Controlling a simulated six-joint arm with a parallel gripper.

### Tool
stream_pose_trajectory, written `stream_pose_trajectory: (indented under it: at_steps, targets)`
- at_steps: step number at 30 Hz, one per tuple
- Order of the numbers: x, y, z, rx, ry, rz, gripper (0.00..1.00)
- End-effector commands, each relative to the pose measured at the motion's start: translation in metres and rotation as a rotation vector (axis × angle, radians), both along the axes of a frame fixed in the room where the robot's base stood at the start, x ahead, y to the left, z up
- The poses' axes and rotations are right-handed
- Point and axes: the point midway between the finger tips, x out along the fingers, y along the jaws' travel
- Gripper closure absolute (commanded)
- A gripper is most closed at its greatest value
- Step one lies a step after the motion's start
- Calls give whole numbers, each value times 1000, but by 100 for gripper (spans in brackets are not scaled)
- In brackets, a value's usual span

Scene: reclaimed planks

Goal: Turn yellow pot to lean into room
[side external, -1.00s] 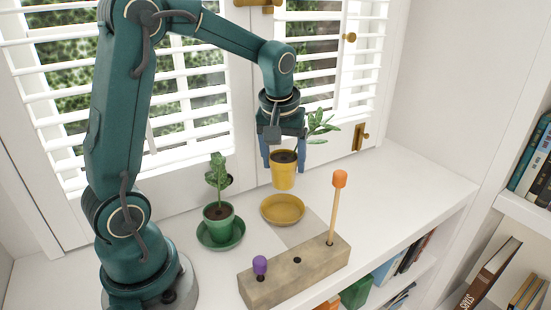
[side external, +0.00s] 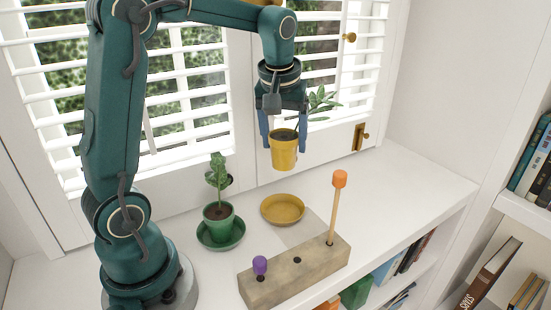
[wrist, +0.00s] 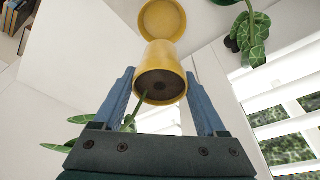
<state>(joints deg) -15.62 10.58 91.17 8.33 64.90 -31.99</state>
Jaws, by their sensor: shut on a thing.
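The yellow pot (side external: 284,154) hangs in the air between the blue fingers of my gripper (side external: 284,132), which is shut on it. Its plant leans to the right, toward the window shutters, in the side view. The wrist view shows the pot (wrist: 160,62) between both fingers (wrist: 163,95), with soil inside and leaves at the lower left. The yellow saucer (side external: 283,209) lies empty on the white sill below the pot. It also shows beyond the pot in the wrist view (wrist: 162,18).
A green pot (side external: 219,222) with a plant stands on a green saucer (side external: 220,240) to the left. The sill is clear at right. Shutters stand behind.

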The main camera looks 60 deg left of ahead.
Motion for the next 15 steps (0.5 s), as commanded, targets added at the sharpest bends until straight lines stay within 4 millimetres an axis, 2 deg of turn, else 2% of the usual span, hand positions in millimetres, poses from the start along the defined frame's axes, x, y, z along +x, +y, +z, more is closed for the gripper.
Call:
stream_pose_trajectory:
  at_steps: [5,8,11,15]
  targets:
    - [2,0,1,0,-3,-19,100]
    - [10,-1,-2,-1,-1,-94,100]
    - [17,-3,-19,-4,6,-218,100]
    - [18,-3,-54,-7,8,-373,100]
